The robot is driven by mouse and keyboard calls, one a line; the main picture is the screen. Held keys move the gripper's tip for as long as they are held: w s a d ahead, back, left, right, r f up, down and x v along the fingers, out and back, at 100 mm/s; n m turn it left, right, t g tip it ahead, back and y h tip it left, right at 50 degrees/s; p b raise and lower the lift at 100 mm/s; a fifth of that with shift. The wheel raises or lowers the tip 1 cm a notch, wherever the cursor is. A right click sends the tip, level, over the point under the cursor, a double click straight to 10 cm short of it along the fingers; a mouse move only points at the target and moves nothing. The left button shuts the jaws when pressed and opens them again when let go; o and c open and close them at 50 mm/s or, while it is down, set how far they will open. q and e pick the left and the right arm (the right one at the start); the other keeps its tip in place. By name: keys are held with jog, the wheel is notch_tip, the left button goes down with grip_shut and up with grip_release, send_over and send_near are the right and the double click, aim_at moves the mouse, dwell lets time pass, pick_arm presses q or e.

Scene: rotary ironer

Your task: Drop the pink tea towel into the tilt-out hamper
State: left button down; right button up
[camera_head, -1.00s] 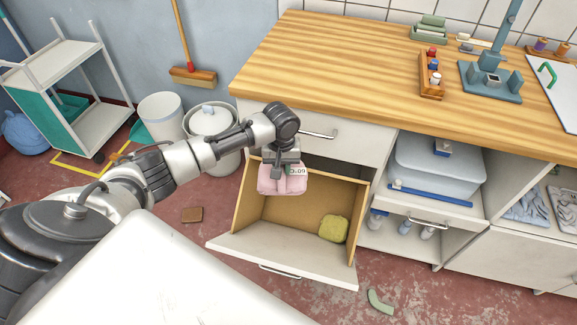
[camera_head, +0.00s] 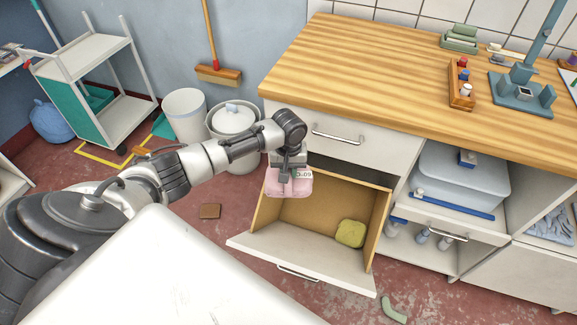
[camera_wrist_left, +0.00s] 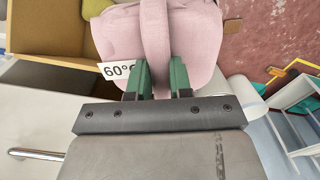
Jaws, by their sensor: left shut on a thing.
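My left gripper (camera_head: 289,172) is shut on the pink tea towel (camera_head: 283,187), which carries a white tag. It holds the towel at the left rear part of the open tilt-out hamper (camera_head: 270,248). In the left wrist view the pink towel (camera_wrist_left: 185,45) is pinched between the green fingers of my left gripper (camera_wrist_left: 158,80), with the tag reading 60°. The hamper (camera_wrist_left: 55,35) shows at the top left there. A yellow-green cloth (camera_head: 350,233) lies in the hamper's right front part. My right gripper is not in view.
The wooden counter (camera_head: 400,75) runs above the hamper, with a closed drawer (camera_head: 340,140) just over it. An open shelf with a grey bin (camera_head: 462,183) is at right. A brown block (camera_head: 209,211) and a green piece (camera_head: 393,309) lie on the red floor.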

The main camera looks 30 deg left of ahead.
pick_arm(q)
notch_tip(320, 180, down, 8)
jog(key=b, duration=0.3)
jog(key=shift+f+b, duration=0.15)
jog(key=shift+b, duration=0.15)
jog(key=c, duration=0.9)
grip_release()
jog(key=shift+c, duration=0.2)
notch_tip(320, 180, up, 11)
jog(key=shift+f+p, duration=0.1)
jog(key=shift+p, duration=0.75)
